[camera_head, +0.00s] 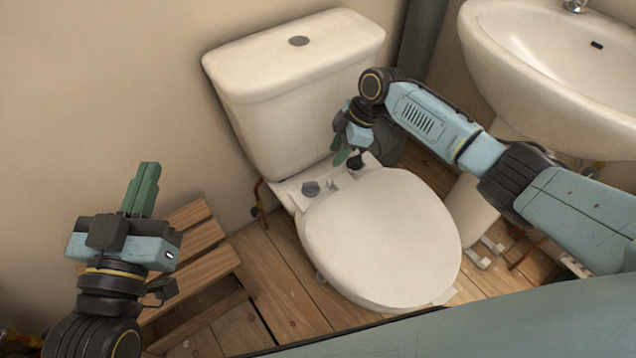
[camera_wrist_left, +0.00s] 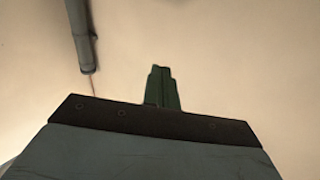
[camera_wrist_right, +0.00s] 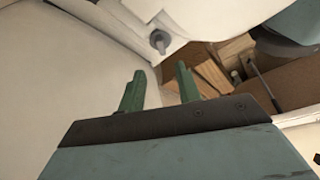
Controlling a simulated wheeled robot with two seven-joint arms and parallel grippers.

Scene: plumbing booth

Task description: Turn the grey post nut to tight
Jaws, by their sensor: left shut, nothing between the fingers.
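A grey post nut (camera_head: 311,188) sits on the white ledge behind the toilet lid, at its left. A darker knob-like piece (camera_head: 355,161) shows at the right of the same ledge. In the right wrist view a grey nut with a wing-like grip (camera_wrist_right: 160,41) lies beyond the fingertips; I cannot tell which of the two it is. My right gripper (camera_head: 341,157) hangs beside the tank above the ledge's right side; its fingers are apart and empty in the right wrist view (camera_wrist_right: 158,86). My left gripper (camera_head: 149,166) is shut, empty and pointing up, far left of the toilet.
The toilet lid (camera_head: 382,235) is closed, with the tank (camera_head: 295,100) behind it. A wooden slatted stand (camera_head: 200,240) is near my left gripper. A sink (camera_head: 560,75) stands at the right.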

